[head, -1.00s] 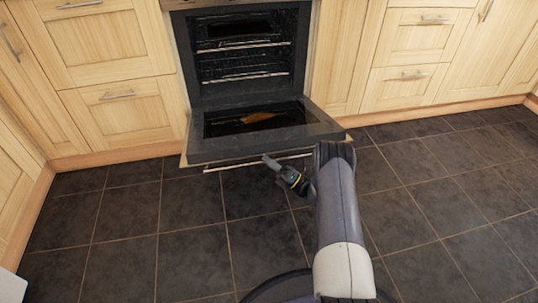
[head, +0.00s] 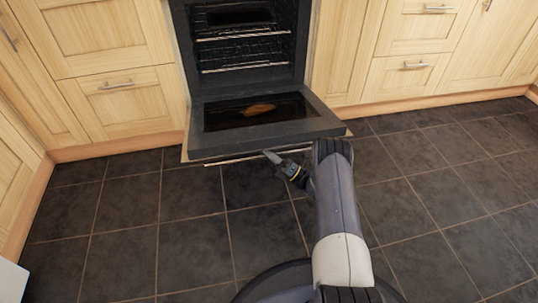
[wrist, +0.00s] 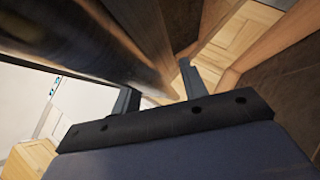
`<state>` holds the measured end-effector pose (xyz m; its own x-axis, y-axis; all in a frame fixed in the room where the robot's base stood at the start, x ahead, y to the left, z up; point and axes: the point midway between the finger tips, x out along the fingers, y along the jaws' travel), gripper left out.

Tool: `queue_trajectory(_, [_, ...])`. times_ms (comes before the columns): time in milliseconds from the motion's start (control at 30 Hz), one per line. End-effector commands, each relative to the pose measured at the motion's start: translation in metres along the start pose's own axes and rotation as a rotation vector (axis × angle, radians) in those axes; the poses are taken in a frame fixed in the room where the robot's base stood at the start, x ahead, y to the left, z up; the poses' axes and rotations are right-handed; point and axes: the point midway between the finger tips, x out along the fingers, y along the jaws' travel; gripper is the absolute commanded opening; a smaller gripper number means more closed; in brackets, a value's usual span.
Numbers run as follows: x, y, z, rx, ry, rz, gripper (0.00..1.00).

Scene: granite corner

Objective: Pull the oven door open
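The oven door (head: 225,147) is hinged down and stands wide open, roughly flat, with a dark glass inner panel. Its thin bar handle (head: 230,160) runs along the front edge. My gripper (head: 269,154) is at the middle of that edge, with its fingertips at the handle. In the wrist view its two fingers (wrist: 158,82) stand apart. A large, blurred brownish bar-like surface (wrist: 110,45) fills the upper left and reaches between them; I cannot tell whether the fingers touch it. The oven cavity (head: 243,45) shows wire racks.
Pale wood cabinets and drawers (head: 125,95) flank the oven on both sides. The dark tiled floor (head: 130,240) is clear to the left and right. An orange-brown patch (head: 258,110) shows in the door's glass.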

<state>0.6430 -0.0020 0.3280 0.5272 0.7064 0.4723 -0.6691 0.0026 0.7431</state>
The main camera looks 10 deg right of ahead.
Motion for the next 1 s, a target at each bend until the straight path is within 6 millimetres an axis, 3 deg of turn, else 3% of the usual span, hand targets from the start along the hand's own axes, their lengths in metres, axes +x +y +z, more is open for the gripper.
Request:
queue_trajectory(333, [-0.011,0.001,0.000,0.001,-0.002,-0.001,0.41])
queue_trajectory(700, [-0.081,0.000,0.000,0.001,-0.002,-0.002,0.41])
queue_trajectory(1000, [-0.107,-0.001,0.000,0.001,0.000,0.000,0.41])
